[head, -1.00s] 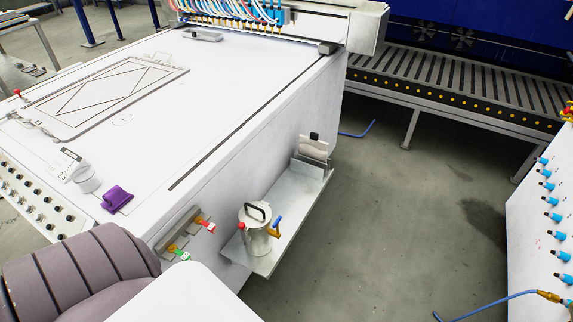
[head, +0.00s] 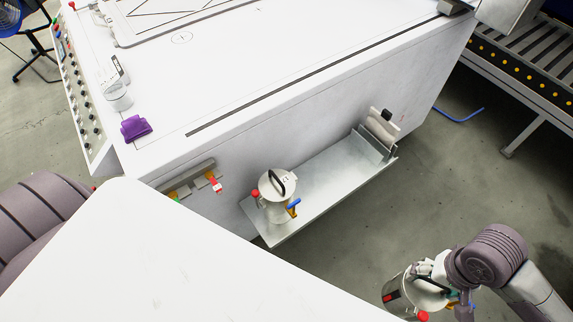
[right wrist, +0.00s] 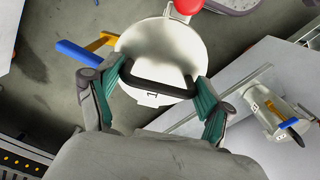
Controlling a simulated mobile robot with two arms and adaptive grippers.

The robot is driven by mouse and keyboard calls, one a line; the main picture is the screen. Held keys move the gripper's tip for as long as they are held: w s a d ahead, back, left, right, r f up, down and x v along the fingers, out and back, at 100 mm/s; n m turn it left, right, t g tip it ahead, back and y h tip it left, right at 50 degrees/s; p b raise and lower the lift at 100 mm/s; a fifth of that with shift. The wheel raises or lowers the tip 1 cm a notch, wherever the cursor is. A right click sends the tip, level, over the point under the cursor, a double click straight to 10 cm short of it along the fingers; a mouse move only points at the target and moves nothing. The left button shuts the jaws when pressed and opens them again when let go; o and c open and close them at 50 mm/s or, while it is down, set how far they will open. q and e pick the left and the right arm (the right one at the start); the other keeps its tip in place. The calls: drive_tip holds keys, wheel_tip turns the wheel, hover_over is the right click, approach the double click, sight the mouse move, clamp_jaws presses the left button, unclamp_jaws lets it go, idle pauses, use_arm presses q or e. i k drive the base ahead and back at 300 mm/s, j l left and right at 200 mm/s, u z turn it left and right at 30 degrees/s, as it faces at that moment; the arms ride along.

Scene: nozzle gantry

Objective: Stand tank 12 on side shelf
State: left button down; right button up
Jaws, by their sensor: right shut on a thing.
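My right gripper (head: 437,283) is at the lower right of the head view, over the floor and apart from the shelf. It is shut on the black handle of a metal tank (head: 399,297) with a red knob. In the right wrist view the handle of this tank (right wrist: 150,45) lies between the green finger pads, with blue and orange levers beside it. I cannot read a number on it. The metal side shelf (head: 335,172) is on the machine's side. A similar tank (head: 275,205) stands upright at its near end. My left gripper is out of view.
A white pad on a bracket (head: 381,127) stands at the shelf's far end; bare shelf lies between it and the standing tank. Colored tags hang beside the shelf.

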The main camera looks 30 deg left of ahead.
sight(335, 167)
drive_tip(key=i+l+u, duration=0.2)
drive_tip(key=u, duration=0.2)
drive_tip(key=i+l+u, duration=0.15)
drive_tip(key=u, duration=0.2)
drive_tip(key=i+l+u, duration=0.1)
drive_tip(key=l+u, duration=0.5)
drive_tip(key=u, duration=0.2)
drive_tip(key=l+u, duration=0.5)
drive_tip(key=l, duration=0.35)
